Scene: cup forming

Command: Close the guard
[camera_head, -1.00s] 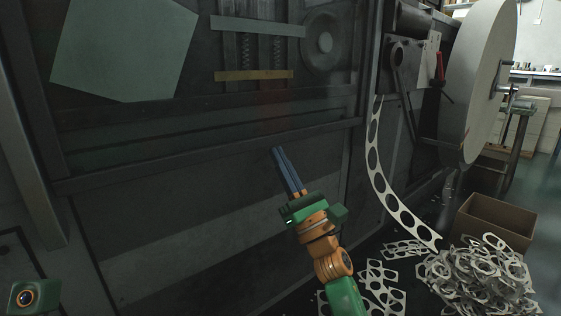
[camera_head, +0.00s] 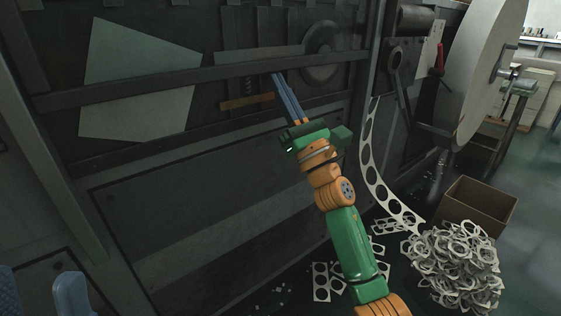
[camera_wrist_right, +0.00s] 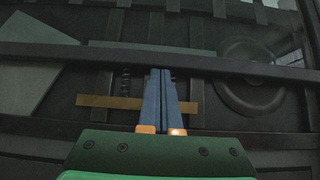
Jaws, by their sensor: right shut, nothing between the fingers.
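The guard's dark crossbar (camera_head: 180,79) runs across the machine's window, and a see-through pane seems to lie above it. My right gripper (camera_head: 277,74) is shut and empty, blue fingers pointing up, tips at the bar's lower edge. The wrist view shows the bar (camera_wrist_right: 110,56) just above these fingers (camera_wrist_right: 164,71); I cannot tell whether they touch it. The window gap below the bar stands open. Two blue fingers of my left gripper (camera_head: 40,292) show apart at the lower left corner; the rest is cut off.
Behind the window are a pale sheet (camera_head: 108,117), a yellow bar (camera_head: 246,102) and a round wheel (camera_head: 322,70). At right, a punched strip (camera_head: 371,150) hangs down near a large disc (camera_head: 482,70). A cardboard box (camera_head: 475,208) and a heap of scraps (camera_head: 455,262) lie on the floor.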

